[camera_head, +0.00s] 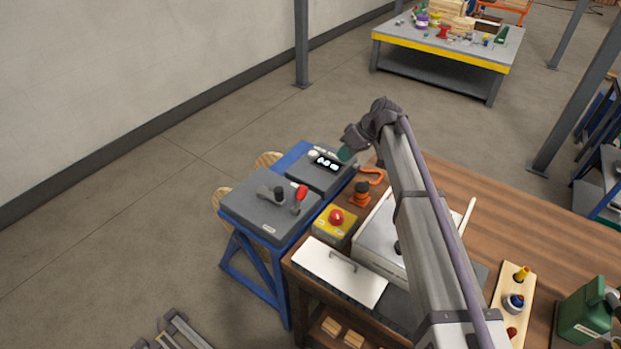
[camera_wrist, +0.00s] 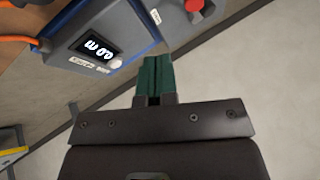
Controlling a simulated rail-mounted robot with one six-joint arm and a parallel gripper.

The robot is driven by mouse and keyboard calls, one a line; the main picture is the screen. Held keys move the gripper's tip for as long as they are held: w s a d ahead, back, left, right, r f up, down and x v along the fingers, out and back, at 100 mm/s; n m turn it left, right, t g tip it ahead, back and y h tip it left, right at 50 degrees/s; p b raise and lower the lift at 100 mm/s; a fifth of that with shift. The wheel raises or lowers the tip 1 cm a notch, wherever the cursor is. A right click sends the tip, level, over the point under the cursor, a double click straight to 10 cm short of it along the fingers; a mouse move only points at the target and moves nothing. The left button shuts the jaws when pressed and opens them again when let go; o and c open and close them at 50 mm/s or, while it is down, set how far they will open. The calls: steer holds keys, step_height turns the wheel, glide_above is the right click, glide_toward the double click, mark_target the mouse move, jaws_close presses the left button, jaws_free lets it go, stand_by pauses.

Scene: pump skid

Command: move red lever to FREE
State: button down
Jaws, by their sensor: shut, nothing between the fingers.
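The red lever (camera_head: 300,193) stands on a dark grey panel (camera_head: 262,212) on the blue stand. Its red grip is up, beside a black-knobbed lever (camera_head: 278,193). The lever's FREE marking is too small to read. In the wrist view a red grip (camera_wrist: 194,7), which looks like the same lever, shows at the top edge, cut off by the frame. My gripper (camera_head: 345,153) is above the display box, right of and behind the lever, apart from it. Its green fingers (camera_wrist: 154,70) are shut and empty.
The box with a lit display (camera_head: 328,163) lies beneath my gripper. A yellow box with a red button (camera_head: 336,217), an orange-collared black knob (camera_head: 361,192) and an orange hook (camera_head: 371,176) are on the wooden bench to the right.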

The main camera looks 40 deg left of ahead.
steer(key=shift+a, duration=0.25)
steer(key=b, duration=1)
glide_toward(299, 201)
steer(key=w+a+f, duration=0.3)
steer(key=shift+a+f, duration=0.1)
steer(key=shift+f, duration=0.1)
steer(key=shift+s+a, duration=0.1)
steer(key=shift+s, duration=0.05)
steer(key=shift+p, duration=0.35)
